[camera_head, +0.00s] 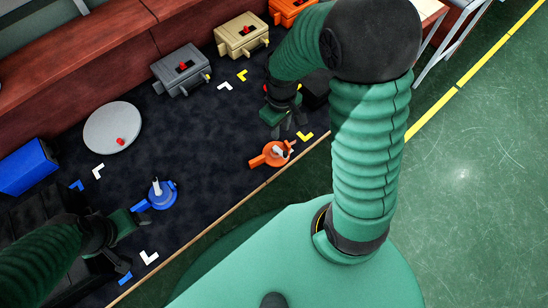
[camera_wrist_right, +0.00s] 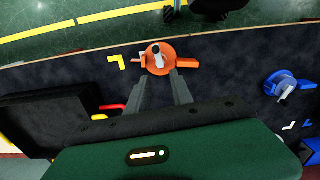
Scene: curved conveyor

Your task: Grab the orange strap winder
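The orange strap winder (camera_head: 273,154) lies on the dark mat near the table's front edge. It has a round orange body with a grey-white part on top, and it also shows in the right wrist view (camera_wrist_right: 160,58). My right gripper (camera_head: 288,132) is just behind it in the head view. In the right wrist view its two fingers (camera_wrist_right: 162,84) are apart and point at the near side of the orange winder, with nothing between them. My left gripper (camera_head: 140,212) is at the left, beside the blue strap winder (camera_head: 162,194); its fingers are hard to make out.
A grey round plate (camera_head: 112,128), a grey box (camera_head: 181,70) and a beige box (camera_head: 241,36) stand along the back. A blue box (camera_head: 27,166) is at far left. A dark bin (camera_wrist_right: 45,120) is left of my right gripper in the wrist view. The mat between the winders is clear.

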